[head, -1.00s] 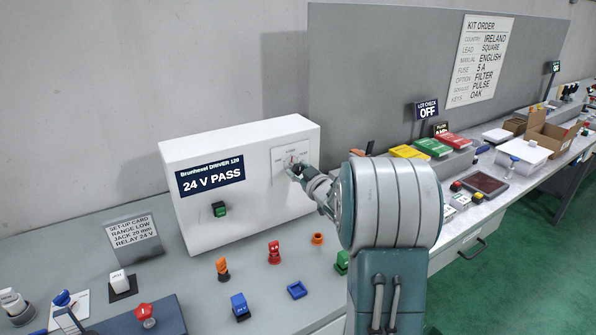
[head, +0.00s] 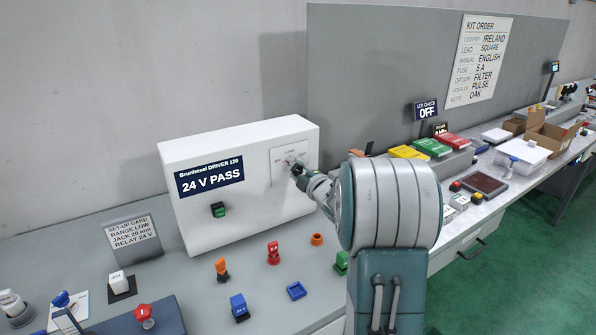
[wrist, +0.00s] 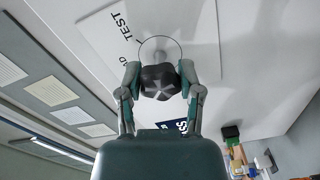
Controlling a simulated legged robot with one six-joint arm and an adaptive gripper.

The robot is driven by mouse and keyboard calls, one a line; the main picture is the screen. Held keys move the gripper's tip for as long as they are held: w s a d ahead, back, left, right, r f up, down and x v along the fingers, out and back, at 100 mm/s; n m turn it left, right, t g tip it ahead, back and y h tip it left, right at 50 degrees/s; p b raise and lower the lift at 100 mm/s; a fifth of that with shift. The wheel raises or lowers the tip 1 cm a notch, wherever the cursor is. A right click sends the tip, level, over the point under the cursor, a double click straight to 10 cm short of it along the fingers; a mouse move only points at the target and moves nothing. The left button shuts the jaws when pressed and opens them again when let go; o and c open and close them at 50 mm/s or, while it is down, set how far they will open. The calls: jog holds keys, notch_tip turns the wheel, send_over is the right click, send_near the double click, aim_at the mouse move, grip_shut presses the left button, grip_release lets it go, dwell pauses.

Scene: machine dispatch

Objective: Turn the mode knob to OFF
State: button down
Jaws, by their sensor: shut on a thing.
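The mode knob (wrist: 160,82) is a dark, faceted knob in front of a round disc on a white label plate. My gripper (wrist: 161,84) is shut on it, one finger on each side, in the wrist view. The words TEST and part of another label show beside the disc. In the head view the plate (head: 276,170) is on the right of the white driver box (head: 240,205). There my gripper (head: 294,165) reaches the plate and covers most of the knob. I cannot read which label the knob points to.
The box display (head: 211,177) reads 24 V PASS, with a green switch (head: 218,210) below it. A set-up card (head: 133,235) stands at left.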

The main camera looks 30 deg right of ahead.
jog(key=shift+a+f+n, duration=0.1)
jog(key=shift+f+n, duration=0.05)
jog(key=shift+n, duration=1.15)
jog(key=shift+f+n, duration=0.1)
jog(key=shift+n, duration=0.2)
jog(key=shift+c, duration=1.3)
grip_release()
jog(key=shift+s, duration=0.2)
jog(key=s, duration=1.1)
jog(key=shift+s+a, duration=0.25)
jog(key=shift+a, duration=0.15)
